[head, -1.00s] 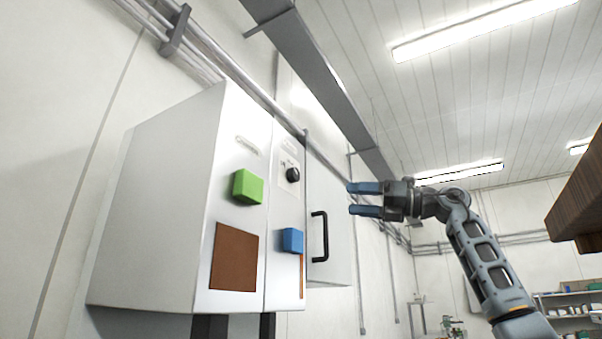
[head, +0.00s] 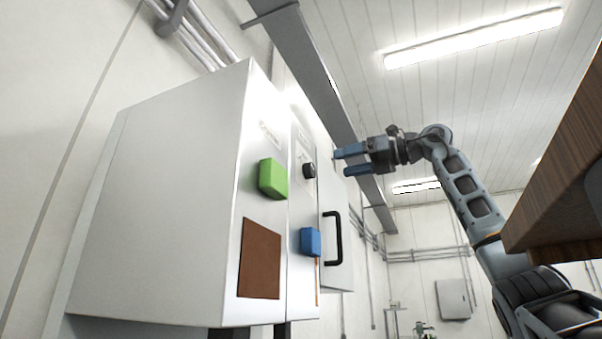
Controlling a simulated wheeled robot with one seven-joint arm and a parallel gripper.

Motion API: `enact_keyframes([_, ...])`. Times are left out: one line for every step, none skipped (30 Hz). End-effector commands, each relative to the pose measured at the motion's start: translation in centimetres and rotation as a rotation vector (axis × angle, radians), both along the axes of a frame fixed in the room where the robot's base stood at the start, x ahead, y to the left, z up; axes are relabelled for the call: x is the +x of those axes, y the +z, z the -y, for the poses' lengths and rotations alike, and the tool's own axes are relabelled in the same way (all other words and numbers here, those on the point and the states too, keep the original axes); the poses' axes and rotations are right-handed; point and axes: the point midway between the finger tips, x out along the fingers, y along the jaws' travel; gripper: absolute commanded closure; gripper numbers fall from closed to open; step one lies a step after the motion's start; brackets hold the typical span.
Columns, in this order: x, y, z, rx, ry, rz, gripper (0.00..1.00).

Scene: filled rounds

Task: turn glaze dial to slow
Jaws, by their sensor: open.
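The dial (head: 309,170) is a small black round knob on the front of a white wall cabinet (head: 160,200). It sits on a pale label plate, whose lettering is too small to read, so I cannot tell its setting. My gripper (head: 338,162) is open and empty, with its blue fingers pointing left toward the dial. In the picture the fingertips are a little right of the dial, and a gap shows between them and the knob.
A green block (head: 272,178), a blue block (head: 310,242) and a brown panel (head: 260,260) are on the cabinet front. A black handle (head: 332,238) stands out right of the dial. A wooden shelf or tabletop edge (head: 560,170) juts in at the right.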

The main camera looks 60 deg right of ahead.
Motion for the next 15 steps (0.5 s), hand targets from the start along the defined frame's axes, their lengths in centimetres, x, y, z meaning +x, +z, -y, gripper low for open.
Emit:
enact_keyframes([0.0,0.1,0.0,-0.001,-0.003,0.0,0.29])
enact_keyframes([0.0,0.1,0.0,-0.001,-0.003,-0.001,0.29])
enact_keyframes([0.2,0.2,0.0,-0.002,-0.003,-0.001,0.29])
enact_keyframes([0.4,0.2,0.0,-0.002,-0.003,-0.001,0.29])
enact_keyframes([0.7,0.2,0.0,-0.002,-0.003,-0.001,0.29])
enact_keyframes([1.1,0.2,0.0,-0.002,-0.003,-0.002,0.29])
enact_keyframes([1.6,0.3,-0.1,-0.001,-0.003,-0.002,0.29])
enact_keyframes([2.0,0.3,-0.1,-0.001,-0.002,-0.002,0.29])
enact_keyframes([2.7,0.3,-0.2,-0.001,-0.001,-0.003,0.29])
enact_keyframes([3.2,0.3,-0.1,-0.001,-0.002,-0.003,0.29])
enact_keyframes([3.7,0.3,-0.2,0.0,-0.001,-0.003,0.29])
enact_keyframes([4.3,0.3,-0.2,0.0,0.0,-0.003,0.29])
enact_keyframes([4.7,0.3,-0.2,0.0,-0.002,-0.002,0.29])
enact_keyframes([5.2,0.3,-0.2,0.0,-0.002,-0.002,0.29])
enact_keyframes([5.7,0.3,-0.3,0.0,-0.001,-0.001,0.29])
